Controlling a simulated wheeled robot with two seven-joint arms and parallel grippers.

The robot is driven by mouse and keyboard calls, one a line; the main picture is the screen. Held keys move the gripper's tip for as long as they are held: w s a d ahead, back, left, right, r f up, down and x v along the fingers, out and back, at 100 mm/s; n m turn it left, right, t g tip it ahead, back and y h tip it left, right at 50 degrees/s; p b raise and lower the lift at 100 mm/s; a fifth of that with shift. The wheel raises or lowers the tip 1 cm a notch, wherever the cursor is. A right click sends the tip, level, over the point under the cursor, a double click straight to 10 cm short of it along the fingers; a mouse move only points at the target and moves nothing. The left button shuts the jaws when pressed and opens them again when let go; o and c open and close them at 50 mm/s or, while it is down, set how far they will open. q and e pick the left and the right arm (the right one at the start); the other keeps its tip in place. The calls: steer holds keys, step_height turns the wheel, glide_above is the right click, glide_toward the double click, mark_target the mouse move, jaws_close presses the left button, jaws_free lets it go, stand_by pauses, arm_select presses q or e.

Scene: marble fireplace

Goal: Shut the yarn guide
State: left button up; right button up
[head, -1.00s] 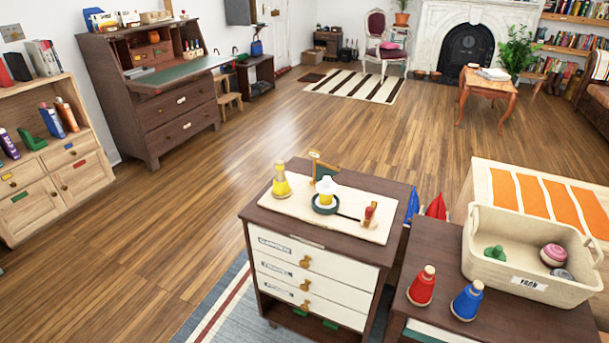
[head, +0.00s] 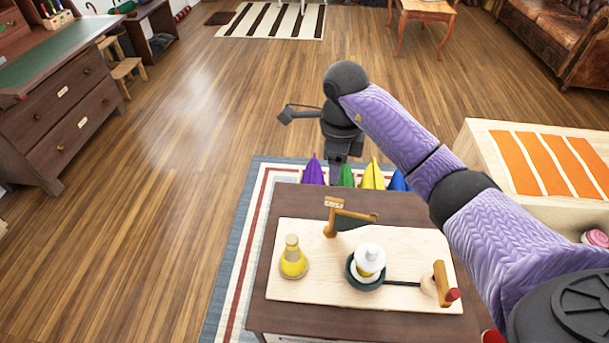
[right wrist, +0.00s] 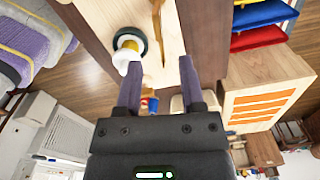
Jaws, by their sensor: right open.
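On the pale board (head: 300,262) atop a dark cabinet, a small wooden post with a dark green flap (head: 352,221) stands at the back; it looks like the yarn guide. The flap sticks out to the right, apart from the white and yellow spool (head: 368,262) in its dark green dish. A yellow cone (head: 292,258) is at the left. My right gripper (head: 342,160) is beyond the board's back edge; its fingertips are unclear in the head view. In the right wrist view its jaws (right wrist: 158,72) are open and empty, with the spool (right wrist: 128,45) beyond. My left gripper is out of view.
A wooden handle with a red end (head: 442,285) stands at the board's right, joined to the dish by a dark rod. Purple, green, yellow and blue pointed things (head: 372,174) are behind the cabinet. A chest with orange stripes (head: 540,160) is at the right.

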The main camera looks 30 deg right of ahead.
mark_target(335, 199)
steer(key=f, duration=0.2)
steer(key=f+b, duration=0.1)
steer(key=f, duration=0.2)
steer(key=f+b, duration=0.1)
steer(key=f, duration=0.2)
steer(key=shift+s+f, duration=0.1)
steer(key=shift+s, duration=0.25)
steer(key=shift+f+b, duration=0.3)
steer(key=shift+f, duration=0.25)
steer(key=c, duration=0.5)
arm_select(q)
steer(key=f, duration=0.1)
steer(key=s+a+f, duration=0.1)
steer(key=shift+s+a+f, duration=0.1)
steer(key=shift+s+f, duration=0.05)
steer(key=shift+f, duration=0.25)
arm_select(e)
jaws_close()
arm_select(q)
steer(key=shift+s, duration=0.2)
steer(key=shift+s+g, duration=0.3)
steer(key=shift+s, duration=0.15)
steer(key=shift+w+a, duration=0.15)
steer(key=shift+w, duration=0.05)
